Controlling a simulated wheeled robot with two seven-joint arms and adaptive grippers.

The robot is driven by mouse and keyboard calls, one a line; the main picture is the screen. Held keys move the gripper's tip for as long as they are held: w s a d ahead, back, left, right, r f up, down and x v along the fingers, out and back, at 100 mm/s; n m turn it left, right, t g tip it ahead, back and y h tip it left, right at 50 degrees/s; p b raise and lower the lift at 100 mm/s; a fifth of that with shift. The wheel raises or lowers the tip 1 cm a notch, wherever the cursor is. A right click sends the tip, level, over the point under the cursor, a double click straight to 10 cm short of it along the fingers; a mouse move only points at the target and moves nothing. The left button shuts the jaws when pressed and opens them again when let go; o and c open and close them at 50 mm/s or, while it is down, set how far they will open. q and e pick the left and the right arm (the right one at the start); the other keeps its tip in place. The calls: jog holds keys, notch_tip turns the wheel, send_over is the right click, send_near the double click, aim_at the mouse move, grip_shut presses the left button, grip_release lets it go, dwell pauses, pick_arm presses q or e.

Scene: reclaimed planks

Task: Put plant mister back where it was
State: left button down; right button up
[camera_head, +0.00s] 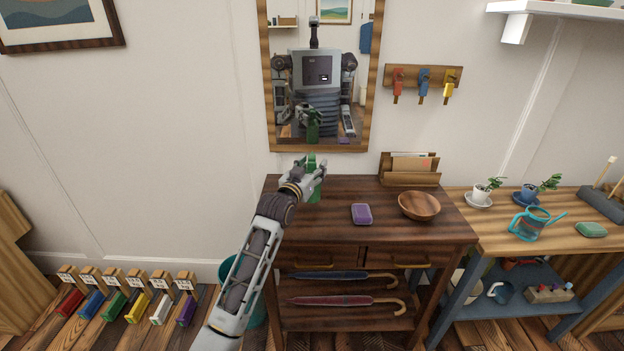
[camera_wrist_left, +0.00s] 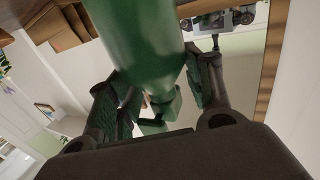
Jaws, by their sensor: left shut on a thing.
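A green plant mister (camera_head: 317,190) is in my left gripper (camera_head: 312,173), over the back left part of the dark wooden console table (camera_head: 330,225). In the head view the fingers hide much of it, and I cannot tell whether its base touches the tabletop. In the left wrist view the mister's green body (camera_wrist_left: 140,45) fills the top middle. The left gripper's fingers (camera_wrist_left: 160,95) close on its narrower part from both sides. My right gripper is not directly in view.
A purple block (camera_head: 361,213), a wooden bowl (camera_head: 419,206) and a letter holder (camera_head: 410,170) stand on the console. A mirror (camera_head: 372,75) hangs behind it.

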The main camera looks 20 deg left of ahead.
pick_arm(q)
jog(key=shift+f, duration=0.4)
jog(key=shift+f+b, duration=0.4)
jog(key=shift+f, duration=1.1)
jog(key=c, duration=1)
grip_release()
jog(key=shift+c, duration=0.2)
jog(key=o, duration=0.4)
jog(key=shift+s, duration=0.6)
jog(key=shift+s+a+p, duration=0.2)
jog(key=shift+s+p, duration=0.05)
jog(key=shift+s, duration=1.55)
jog(key=shift+s+a+p, duration=0.2)
jog(key=shift+s+a, duration=0.05)
jog(key=shift+s, duration=1.55)
jog(key=shift+s+a+p, duration=0.2)
jog(key=shift+s+p, duration=0.05)
jog(key=shift+s, duration=1.55)
pick_arm(e)
jog(key=shift+w+d+f, duration=0.1)
jog(key=shift+d+f, duration=0.15)
jog(key=shift+f, duration=0.5)
